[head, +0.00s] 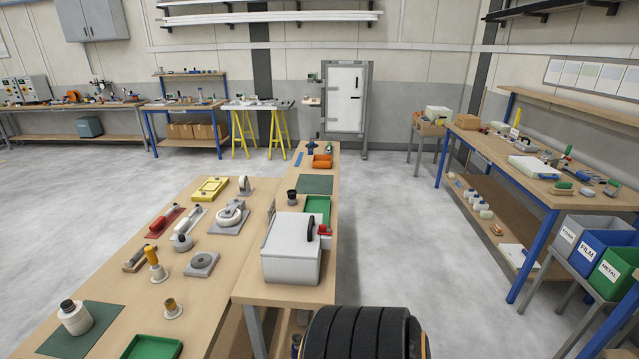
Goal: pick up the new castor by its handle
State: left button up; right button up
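Two castor-like things stand on the wooden bench at the left. One has a white wheel (230,212) and lies on a grey square plate. The other is a smaller upright grey one (245,185) behind it, near the bench's right side. I cannot tell which is the new castor, and no handle on either is clear at this size. Neither of my grippers is in view.
A yellow tray (209,189), a red-handled tool (163,222), an orange-handled tool (156,262) and a green tray (152,347) crowd the bench. A white box (291,248) with a black handle stands right of it. The floor (400,220) to the right is clear.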

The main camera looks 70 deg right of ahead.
aim_at(246, 190)
jog(key=z, duration=1.85)
jog(key=u, duration=0.2)
